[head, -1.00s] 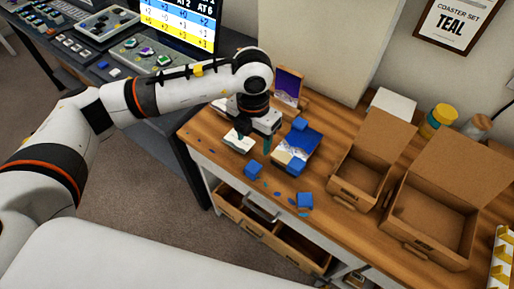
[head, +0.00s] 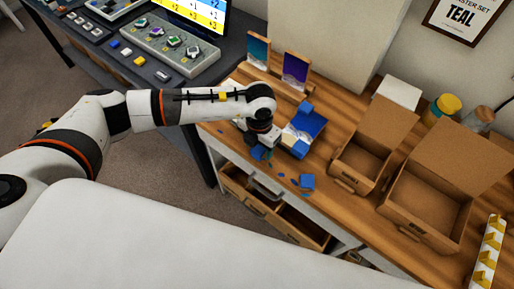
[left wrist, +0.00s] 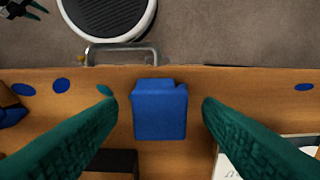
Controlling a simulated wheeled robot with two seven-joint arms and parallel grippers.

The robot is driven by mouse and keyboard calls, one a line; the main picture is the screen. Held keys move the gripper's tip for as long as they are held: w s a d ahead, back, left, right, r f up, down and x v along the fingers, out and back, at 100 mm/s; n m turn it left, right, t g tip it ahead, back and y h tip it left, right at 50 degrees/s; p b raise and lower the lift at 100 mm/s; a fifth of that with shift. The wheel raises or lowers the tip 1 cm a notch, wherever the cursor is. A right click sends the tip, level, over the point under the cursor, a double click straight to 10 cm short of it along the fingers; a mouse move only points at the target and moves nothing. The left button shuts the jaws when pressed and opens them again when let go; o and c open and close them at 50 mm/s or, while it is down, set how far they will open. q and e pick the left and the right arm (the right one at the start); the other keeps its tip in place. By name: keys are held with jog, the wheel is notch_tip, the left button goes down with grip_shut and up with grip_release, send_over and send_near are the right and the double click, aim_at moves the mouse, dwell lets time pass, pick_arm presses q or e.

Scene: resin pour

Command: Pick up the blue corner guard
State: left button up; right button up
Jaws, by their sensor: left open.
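A blue corner guard (left wrist: 160,110) lies on the wooden table near its front edge. In the left wrist view it sits between the two teal fingers of my left gripper (left wrist: 158,105), with a gap on both sides. In the head view my left gripper (head: 264,150) is low over the table and mostly hides this guard. The gripper is open. More blue guards are on the corners of a blue and white coaster (head: 306,130) just right of the gripper. My right gripper is not in view.
Two open cardboard boxes (head: 362,152) (head: 425,208) stand to the right. Two coasters (head: 295,70) (head: 258,50) stand upright in a wooden holder behind the gripper. Blue drips spot the table by the front edge. A drawer below (head: 275,207) is partly open.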

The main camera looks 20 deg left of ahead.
pick_arm(q)
jog(key=c, duration=1.1)
jog(key=shift+o, duration=0.2)
jog(key=shift+r, duration=0.1)
